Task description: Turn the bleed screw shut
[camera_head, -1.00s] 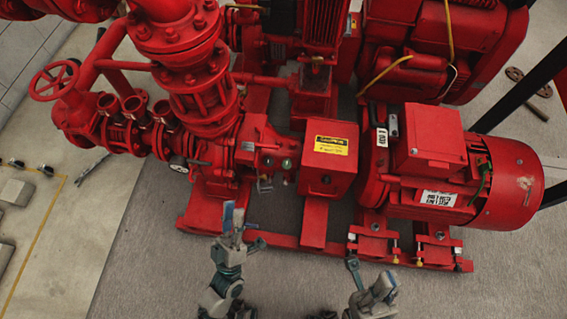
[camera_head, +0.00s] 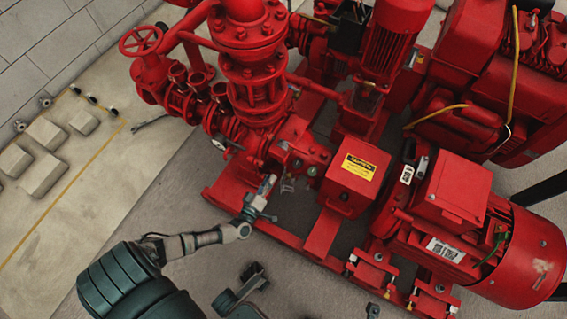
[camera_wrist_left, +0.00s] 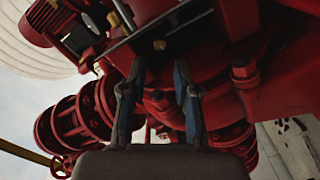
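The red pump casing (camera_head: 300,155) carries several small fittings on its front, and a small metal fitting (camera_head: 287,185) sits just right of my left gripper (camera_head: 269,201). The bleed screw is too small to single out for sure. In the wrist view, my left gripper (camera_wrist_left: 159,100) has its two fingers apart with nothing held between them. A small brass-coloured screw head (camera_wrist_left: 159,45) shows on the red casing beyond the fingertips; I cannot tell whether it is the bleed screw. A dark part of mine (camera_head: 240,288), apparently the right gripper, is low in the head view, its fingers unclear.
A red box with a yellow label (camera_head: 357,178) stands right of the fittings. The red base frame (camera_head: 255,222) runs along the front. A flanged pipe (camera_head: 255,80) and handwheel (camera_head: 140,41) rise behind. Grey floor (camera_head: 170,190) is open at the left.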

